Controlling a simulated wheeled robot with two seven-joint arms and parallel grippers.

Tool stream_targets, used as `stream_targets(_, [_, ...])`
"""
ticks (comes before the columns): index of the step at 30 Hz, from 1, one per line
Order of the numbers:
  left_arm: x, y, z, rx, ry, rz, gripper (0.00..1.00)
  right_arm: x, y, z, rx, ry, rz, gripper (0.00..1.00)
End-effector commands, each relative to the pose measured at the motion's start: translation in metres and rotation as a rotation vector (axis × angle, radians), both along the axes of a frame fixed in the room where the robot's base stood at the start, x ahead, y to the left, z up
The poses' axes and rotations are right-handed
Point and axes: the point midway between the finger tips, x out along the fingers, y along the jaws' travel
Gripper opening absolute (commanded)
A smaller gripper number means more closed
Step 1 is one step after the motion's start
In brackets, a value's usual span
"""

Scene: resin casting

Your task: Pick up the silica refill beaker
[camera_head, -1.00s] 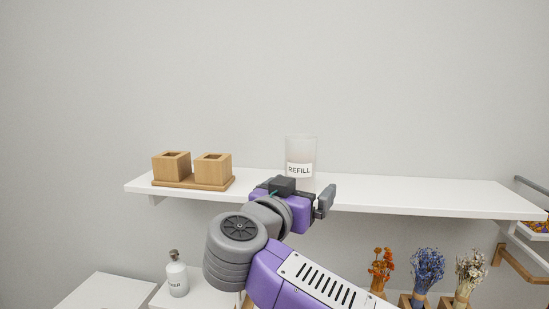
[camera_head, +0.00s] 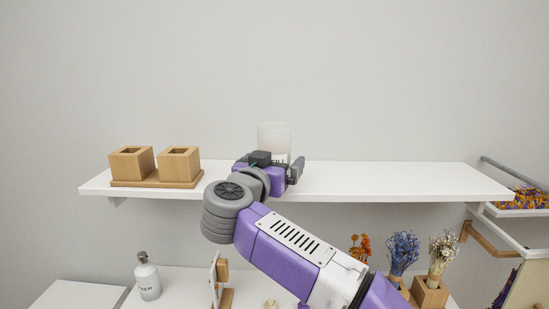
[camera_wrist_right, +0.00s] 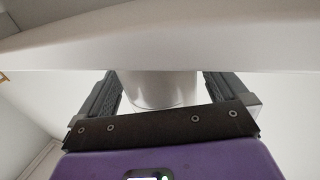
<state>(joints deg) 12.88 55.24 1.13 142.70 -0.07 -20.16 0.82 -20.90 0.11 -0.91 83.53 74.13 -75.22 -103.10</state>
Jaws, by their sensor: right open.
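The silica refill beaker (camera_head: 274,137) is a frosted, pale cup with a dark-lettered label. It stands upright on the white wall shelf (camera_head: 400,180). My right gripper (camera_head: 272,165) is in front of it at shelf height and hides its lower part and most of the label. In the right wrist view the beaker (camera_wrist_right: 160,88) shows between the two spread dark fingers of the open gripper (camera_wrist_right: 158,92). A gap shows on at least one side, and contact cannot be told. My left gripper is not in view.
Two wooden square holders (camera_head: 155,163) on a wooden tray (camera_head: 150,184) stand left of the beaker on the shelf. The shelf to the right is bare.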

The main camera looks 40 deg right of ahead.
Motion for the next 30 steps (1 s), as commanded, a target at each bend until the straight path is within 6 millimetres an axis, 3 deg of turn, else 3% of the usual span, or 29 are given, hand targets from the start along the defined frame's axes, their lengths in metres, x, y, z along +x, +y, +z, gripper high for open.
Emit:
stream_targets(4, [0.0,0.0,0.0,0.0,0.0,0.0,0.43,0.0,0.0,0.0,0.0,0.0,0.0,0.97])
stream_targets(16, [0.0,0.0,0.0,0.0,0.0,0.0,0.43,0.0,0.001,0.0,0.0,0.0,0.0,0.36])
stream_targets(25, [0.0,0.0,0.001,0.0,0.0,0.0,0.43,-0.001,0.0,0.004,-0.001,-0.003,0.0,0.36])
stream_targets(30, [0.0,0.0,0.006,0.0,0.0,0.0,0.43,-0.001,0.001,0.02,0.0,-0.004,0.0,0.36])
